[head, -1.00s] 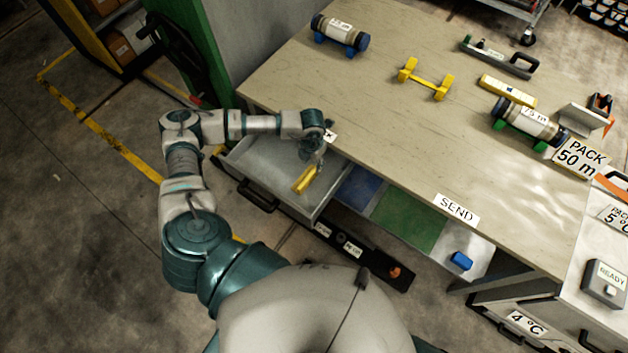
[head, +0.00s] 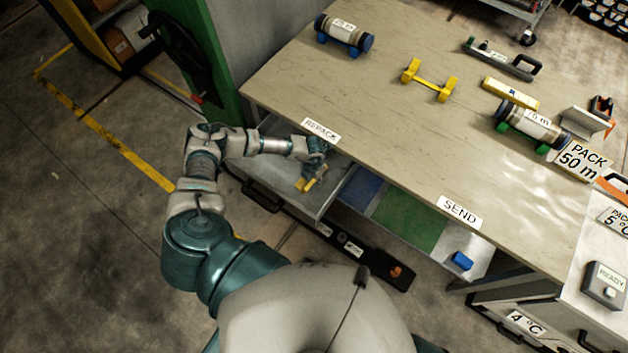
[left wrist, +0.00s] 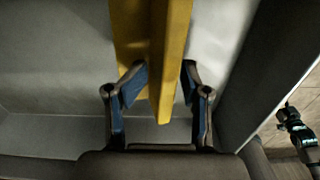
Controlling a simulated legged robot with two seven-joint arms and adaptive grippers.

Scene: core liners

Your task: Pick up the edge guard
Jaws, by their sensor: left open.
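The edge guard, a yellow angled strip (head: 303,186), lies in the open metal drawer (head: 325,194) under the table's near left edge. My left gripper (head: 314,171) is down at the drawer and partly covers the strip in the head view. In the left wrist view the yellow strip (left wrist: 172,50) runs down the middle, with its lower end between the two fingers of the open left gripper (left wrist: 161,80). A gap shows at the right finger; I cannot tell whether the left finger touches it.
The table (head: 340,95) overhangs the drawer's back. On it are a blue-capped core liner (head: 343,33), a yellow stand (head: 430,82), a yellow bar (head: 510,93) and another core liner (head: 530,124). The table's middle is clear. A green post (head: 215,60) stands left of the drawer.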

